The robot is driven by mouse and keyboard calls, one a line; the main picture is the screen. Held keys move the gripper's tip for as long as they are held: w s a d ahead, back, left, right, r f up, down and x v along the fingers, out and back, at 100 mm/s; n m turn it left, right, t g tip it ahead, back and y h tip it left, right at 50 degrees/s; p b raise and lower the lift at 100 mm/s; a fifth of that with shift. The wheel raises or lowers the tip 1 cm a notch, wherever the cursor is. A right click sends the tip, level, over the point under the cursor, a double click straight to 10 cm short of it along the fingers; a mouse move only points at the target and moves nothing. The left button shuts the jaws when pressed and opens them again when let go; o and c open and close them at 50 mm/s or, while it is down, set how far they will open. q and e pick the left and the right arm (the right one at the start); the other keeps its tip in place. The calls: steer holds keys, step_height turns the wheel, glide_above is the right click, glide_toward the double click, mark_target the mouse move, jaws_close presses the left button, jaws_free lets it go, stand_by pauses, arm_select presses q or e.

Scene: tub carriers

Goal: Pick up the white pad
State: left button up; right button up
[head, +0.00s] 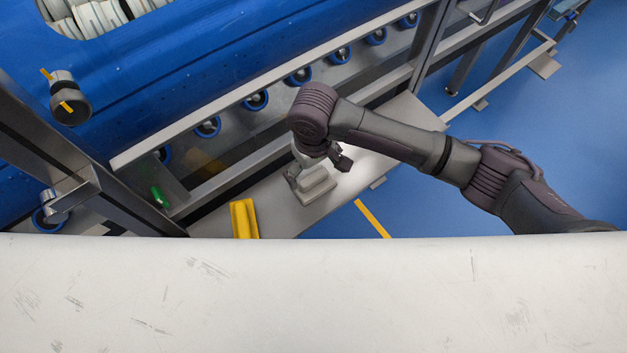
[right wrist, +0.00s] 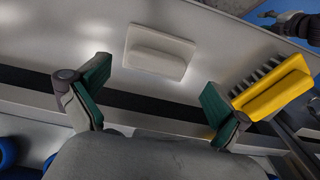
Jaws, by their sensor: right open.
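The white pad (head: 317,186) lies on a light grey shelf beside the conveyor, partly covered by my right gripper in the head view. In the right wrist view the pad (right wrist: 158,52) is a pale rounded slab with a raised ridge, lying flat. My right gripper (head: 318,164) is above the pad, fingers pointing down toward the shelf. In the right wrist view its two green-lined fingers (right wrist: 156,75) are wide apart with nothing between them, and the pad shows beyond them. The head view does not show the gap clearly.
A metal conveyor frame with blue rollers (head: 299,76) runs behind the shelf. A white surface (head: 310,295) fills the foreground. Blue floor is open at right.

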mark_target(314, 177)
steer(key=f, duration=0.5)
steer(key=shift+w, duration=0.2)
steer(key=shift+r, duration=0.1)
steer(key=c, duration=1.1)
steer(key=shift+r, duration=0.1)
step_height(314, 177, up, 4)
steer(key=shift+r, duration=0.1)
steer(key=s+d+r, duration=0.2)
steer(key=s, duration=0.1)
steer(key=s+d+r, duration=0.2)
steer(key=s, duration=0.1)
steer(key=s+d+r, duration=0.2)
steer(key=s+d, duration=0.1)
steer(key=shift+s+r+p, duration=0.25)
steer(key=shift+r+p, duration=0.05)
steer(key=shift+p, duration=0.05)
